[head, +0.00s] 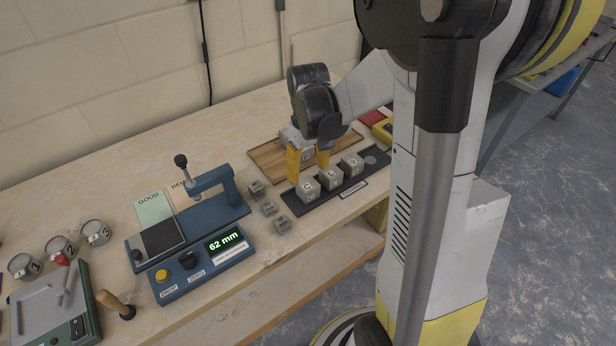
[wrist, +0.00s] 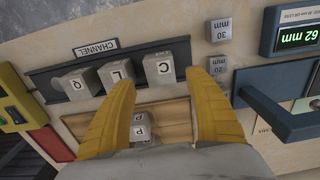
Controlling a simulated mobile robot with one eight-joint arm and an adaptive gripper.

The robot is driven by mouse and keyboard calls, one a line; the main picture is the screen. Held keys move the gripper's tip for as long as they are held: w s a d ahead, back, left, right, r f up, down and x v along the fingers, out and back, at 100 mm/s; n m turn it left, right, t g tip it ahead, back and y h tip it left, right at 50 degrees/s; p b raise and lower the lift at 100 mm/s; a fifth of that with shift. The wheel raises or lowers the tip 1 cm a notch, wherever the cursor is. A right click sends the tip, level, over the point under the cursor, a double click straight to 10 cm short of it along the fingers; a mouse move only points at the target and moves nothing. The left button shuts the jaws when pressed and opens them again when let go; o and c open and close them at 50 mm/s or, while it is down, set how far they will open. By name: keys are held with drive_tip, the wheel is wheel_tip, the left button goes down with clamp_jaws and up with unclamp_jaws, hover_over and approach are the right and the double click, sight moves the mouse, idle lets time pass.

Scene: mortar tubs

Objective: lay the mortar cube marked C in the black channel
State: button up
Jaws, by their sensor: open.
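The grey mortar cube marked C (head: 308,188) sits in the black channel (head: 289,203), at its left end in the head view. In the wrist view the C cube (wrist: 159,68) shows its letter, beside cubes marked L (wrist: 116,74) and Q (wrist: 76,85) in the same channel (wrist: 42,82). My gripper (head: 307,168) has its yellow fingers apart, with nothing held. In the wrist view the C cube shows between and just beyond the fingertips (wrist: 158,84); I see no contact. The exact height of the fingers is unclear.
A wooden tray (head: 266,156) behind the channel holds a cube marked P (wrist: 140,127). Several small grey blocks (head: 269,208) stand left of the channel, near a blue gauge reading 62 mm (head: 205,265).

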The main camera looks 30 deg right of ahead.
sight(308, 185)
wheel_tip(308, 185, up, 7)
drive_tip(key=p, duration=0.2)
drive_tip(key=s+a+r+t, duration=0.7)
drive_tip(key=s+a, duration=0.3)
drive_tip(key=a, duration=0.3)
drive_tip(key=shift+s+a+r, duration=0.25)
drive_tip(key=shift+s+r, duration=0.15)
drive_tip(key=shift+r, duration=0.3)
